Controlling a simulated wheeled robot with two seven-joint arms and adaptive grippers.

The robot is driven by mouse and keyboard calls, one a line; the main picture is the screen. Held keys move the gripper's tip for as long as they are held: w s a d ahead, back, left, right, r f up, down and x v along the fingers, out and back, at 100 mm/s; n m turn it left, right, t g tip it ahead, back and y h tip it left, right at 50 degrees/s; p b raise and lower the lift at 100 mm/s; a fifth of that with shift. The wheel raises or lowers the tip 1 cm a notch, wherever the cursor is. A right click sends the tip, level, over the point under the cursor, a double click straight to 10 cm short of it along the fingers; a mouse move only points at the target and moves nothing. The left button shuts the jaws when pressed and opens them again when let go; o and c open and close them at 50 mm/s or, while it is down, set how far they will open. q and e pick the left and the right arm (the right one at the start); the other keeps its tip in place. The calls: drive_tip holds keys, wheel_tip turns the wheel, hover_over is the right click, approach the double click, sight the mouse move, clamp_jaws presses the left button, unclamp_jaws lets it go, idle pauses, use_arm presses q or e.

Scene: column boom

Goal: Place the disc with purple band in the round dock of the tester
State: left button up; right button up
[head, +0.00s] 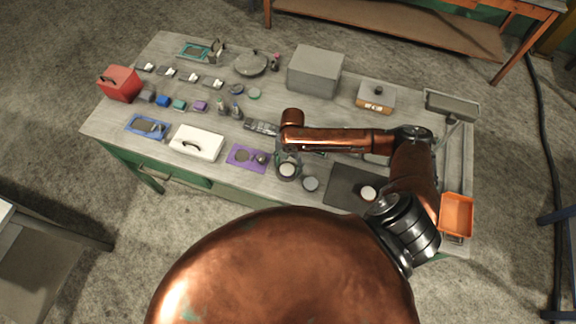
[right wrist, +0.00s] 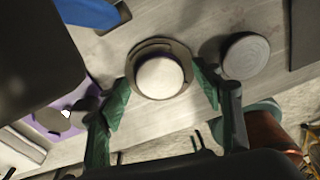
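A white-topped disc (right wrist: 160,77) with a purple edge sits on or in a round dark holder (right wrist: 138,55) on the table; both also show in the head view, the disc (head: 287,170) near the table's front edge. My right gripper (right wrist: 163,93) is open, with its green fingers on either side of the holder and gaps between. In the head view my own arm partly hides this area. A purple plate (head: 236,160) with a round grey area lies just left of the holder. I cannot tell for sure which thing is the tester. My left gripper is not in view.
A plain grey disc (head: 311,184) stands close right of the holder. A dark mat (head: 343,185) bears another white disc (head: 368,193). A white box (head: 197,143), grey box (head: 315,70), orange tray (head: 456,214) and several small parts occupy the table.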

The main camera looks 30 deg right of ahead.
sight(290, 166)
wheel_tip(290, 166, up, 12)
drive_tip(key=d, duration=0.1)
drive_tip(key=shift+w, duration=0.35)
drive_tip(key=shift+d, duration=0.15)
